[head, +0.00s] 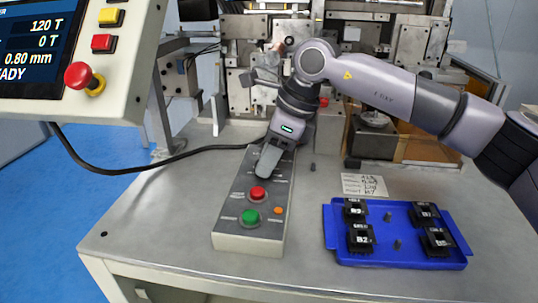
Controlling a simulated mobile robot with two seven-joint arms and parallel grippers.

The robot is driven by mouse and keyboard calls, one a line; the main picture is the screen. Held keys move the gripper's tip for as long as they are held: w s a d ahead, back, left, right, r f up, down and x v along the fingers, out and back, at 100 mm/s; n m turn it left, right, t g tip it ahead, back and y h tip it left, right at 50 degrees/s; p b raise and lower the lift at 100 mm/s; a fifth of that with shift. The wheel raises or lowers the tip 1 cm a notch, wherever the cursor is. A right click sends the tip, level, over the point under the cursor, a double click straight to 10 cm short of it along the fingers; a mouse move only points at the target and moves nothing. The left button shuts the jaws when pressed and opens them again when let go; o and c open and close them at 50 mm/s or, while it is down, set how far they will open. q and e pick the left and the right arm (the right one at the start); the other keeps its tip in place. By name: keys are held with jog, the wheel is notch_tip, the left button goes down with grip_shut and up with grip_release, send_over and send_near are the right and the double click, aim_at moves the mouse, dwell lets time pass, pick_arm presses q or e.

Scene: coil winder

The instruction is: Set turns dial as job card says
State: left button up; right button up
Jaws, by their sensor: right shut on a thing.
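My right gripper (267,163) reaches down onto the upper part of the grey control box (235,205). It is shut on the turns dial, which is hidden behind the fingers. The job card (364,185), a small white sheet with handwriting too small to read surely, lies flat on the table right of the box. The display screen (35,45) at the upper left reads 120 T, 0 T and 0.80 mm, with a cut-off word ending in "EADY". My left gripper is not in view.
A red button (257,193) and a green button (250,217) sit on the box below my gripper. A blue tray (385,215) with several black parts lies at right. A panel with a red knob (78,76) hangs upper left. The winding machine stands behind.

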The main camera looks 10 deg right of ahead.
aim_at(283, 176)
jog(key=shift+r, duration=0.1)
jog(key=o, duration=1)
jog(key=shift+o, duration=0.2)
jog(key=v, duration=0.7)
